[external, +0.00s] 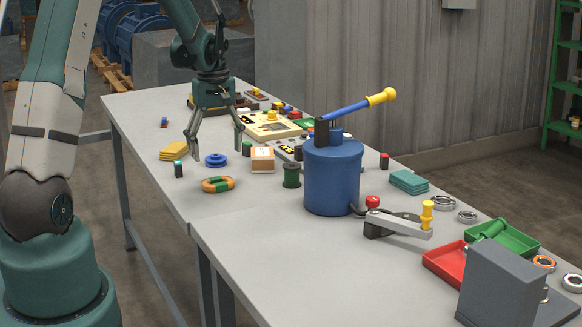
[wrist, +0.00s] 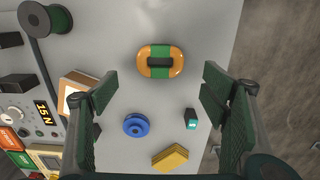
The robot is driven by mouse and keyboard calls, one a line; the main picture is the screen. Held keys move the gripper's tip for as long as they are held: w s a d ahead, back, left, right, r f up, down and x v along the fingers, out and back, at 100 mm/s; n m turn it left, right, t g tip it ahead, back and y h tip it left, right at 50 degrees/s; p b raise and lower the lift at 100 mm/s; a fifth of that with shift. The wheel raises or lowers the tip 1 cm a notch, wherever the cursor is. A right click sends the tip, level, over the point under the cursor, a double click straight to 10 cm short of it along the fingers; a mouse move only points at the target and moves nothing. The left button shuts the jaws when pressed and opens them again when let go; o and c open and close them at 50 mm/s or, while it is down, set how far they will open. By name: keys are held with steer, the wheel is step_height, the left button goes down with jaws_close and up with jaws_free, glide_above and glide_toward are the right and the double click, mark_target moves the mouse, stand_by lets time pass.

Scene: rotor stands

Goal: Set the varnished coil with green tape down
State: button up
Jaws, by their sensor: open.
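The varnished coil with green tape (external: 218,184) is an orange oval ring with green bands. It lies flat on the grey table near its left edge. In the wrist view the coil (wrist: 160,62) is at the top centre, beyond the fingertips, with a dark opening in its middle. My gripper (external: 216,147) is open and empty, above the table and behind the coil in the external view. In the wrist view its two fingers (wrist: 158,88) are spread wide on either side, and nothing is between their pads at the coil.
A green wire spool (external: 291,175) and a blue press (external: 333,175) stand to the right. The table in front of the coil is clear.

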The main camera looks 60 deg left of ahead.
steer(key=shift+r, duration=1.7)
steer(key=shift+d, duration=0.1)
steer(key=w+d+r+m+t, duration=0.1)
steer(key=d+r+m, duration=0.3)
steer(key=d, duration=0.5)
steer(key=d+r+m+t+y, duration=0.1)
steer(key=d+r, duration=0.5)
steer(key=d, duration=0.4)
steer(key=w+d+r+m+t, duration=0.1)
steer(key=d+r+m, duration=0.2)
steer(key=d+r, duration=0.45)
steer(key=s+d+m+t, duration=0.1)
steer(key=s+d+m, duration=0.2)
steer(key=d, duration=0.5)
steer(key=s+d+m+t, duration=0.1)
steer(key=s+d+m, duration=0.2)
steer(key=s+d, duration=0.3)
steer(key=s+d+m+t+h, duration=0.1)
steer(key=s+d+m, duration=0.3)
steer(key=d, duration=0.8)
steer(key=shift+s+d+r+t, duration=0.15)
steer(key=shift+s+r+t, duration=0.25)
steer(key=shift+t, duration=0.2)
